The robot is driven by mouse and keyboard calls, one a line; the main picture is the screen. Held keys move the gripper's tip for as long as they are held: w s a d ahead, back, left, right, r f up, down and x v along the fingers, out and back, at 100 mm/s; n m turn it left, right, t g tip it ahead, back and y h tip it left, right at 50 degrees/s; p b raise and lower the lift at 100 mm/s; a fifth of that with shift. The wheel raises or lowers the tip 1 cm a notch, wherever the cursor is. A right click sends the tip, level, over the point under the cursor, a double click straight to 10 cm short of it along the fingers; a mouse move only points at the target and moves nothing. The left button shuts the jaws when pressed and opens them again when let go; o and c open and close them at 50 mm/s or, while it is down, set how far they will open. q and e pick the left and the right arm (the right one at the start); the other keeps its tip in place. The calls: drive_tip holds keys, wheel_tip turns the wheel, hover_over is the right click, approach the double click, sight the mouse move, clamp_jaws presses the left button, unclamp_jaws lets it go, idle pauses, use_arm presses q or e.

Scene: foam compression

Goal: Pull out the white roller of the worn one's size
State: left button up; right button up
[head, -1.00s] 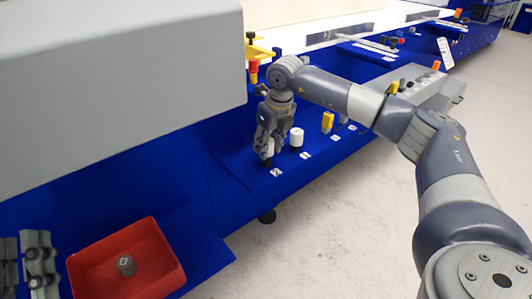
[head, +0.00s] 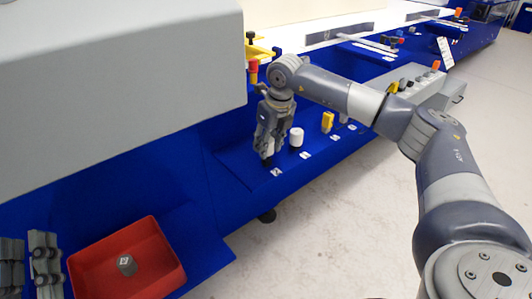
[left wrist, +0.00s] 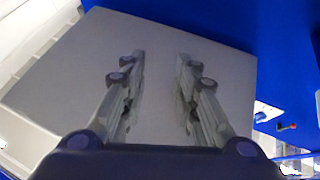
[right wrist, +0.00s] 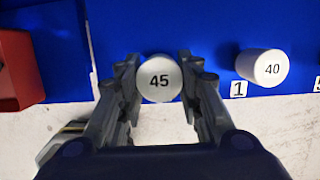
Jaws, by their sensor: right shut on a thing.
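A white roller marked 45 (right wrist: 160,78) stands between the fingers of my right gripper (right wrist: 160,92), which is shut on it. In the head view my right gripper (head: 268,158) points down at the blue shelf and mostly hides this roller. A second white roller, marked 40 (right wrist: 264,67), stands beside it; it also shows in the head view (head: 296,137). The grey worn roller (head: 126,265) is in the red tray (head: 172,247), its top mark too small to read. My left gripper (head: 28,268) is at the lower left; its fingers (left wrist: 160,65) are apart and empty.
White number labels (head: 277,172) line the shelf's front edge. A yellow piece (head: 327,121) stands further right along it. A large grey housing (head: 110,80) overhangs at the left. The floor (head: 350,220) in front is clear.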

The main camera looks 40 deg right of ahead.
drive_tip(key=shift+r, duration=0.2)
drive_tip(key=shift+r+p, duration=0.3)
drive_tip(key=shift+p, duration=0.2)
drive_tip(key=shift+r+p, duration=0.35)
drive_tip(key=shift+r, duration=0.1)
drive_tip(key=shift+r+p, duration=0.85)
drive_tip(key=shift+r, duration=0.1)
drive_tip(key=shift+r+p, duration=0.35)
drive_tip(key=shift+r, duration=0.05)
use_arm(q)
drive_tip(key=a+f+g+y, duration=0.1)
drive_tip(key=f+g+y, duration=0.1)
drive_tip(key=f+g, duration=0.3)
drive_tip(key=s+a+f+g+y, duration=0.1)
drive_tip(key=f+g, duration=0.5)
drive_tip(key=f, duration=0.8)
drive_tip(key=shift+s+a+f+n+g+y, duration=0.3)
drive_tip(key=shift+a+y, duration=0.2)
drive_tip(key=shift+a, duration=0.15)
use_arm(e)
drive_tip(key=shift+r, duration=0.2)
